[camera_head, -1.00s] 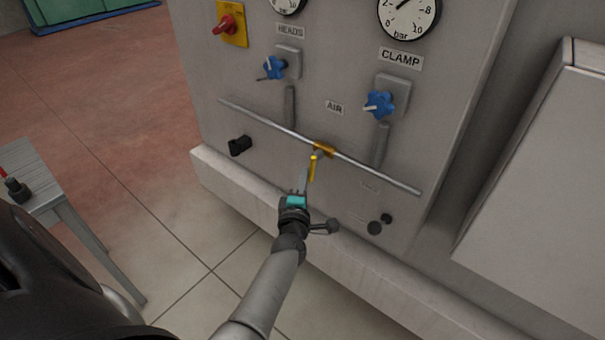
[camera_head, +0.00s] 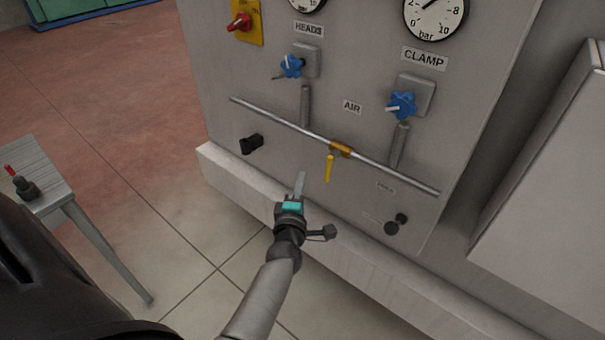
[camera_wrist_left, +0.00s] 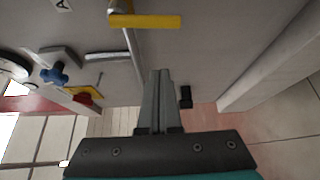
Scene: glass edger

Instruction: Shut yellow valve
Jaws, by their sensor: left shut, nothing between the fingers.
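The yellow valve sits on a thin metal pipe (camera_head: 270,122) across the grey panel. Its brass-coloured body (camera_head: 341,149) is around the pipe, and its yellow lever (camera_head: 330,167) hangs downward, across the pipe's line. In the left wrist view the lever (camera_wrist_left: 146,21) is near the top edge, roughly at a right angle to the pipe. My left gripper (camera_head: 300,176) is to the left of the lever and apart from it. Its fingers (camera_wrist_left: 157,98) are together with nothing between them. My right gripper is not in view.
Blue knobs (camera_head: 403,105) and (camera_head: 291,66) a second blue knob are above the pipe. A black knob (camera_head: 251,144) is left of my gripper, and another (camera_head: 396,224) is lower right. A pale ledge (camera_head: 245,190) runs below the panel. A grey table (camera_head: 47,180) stands at left.

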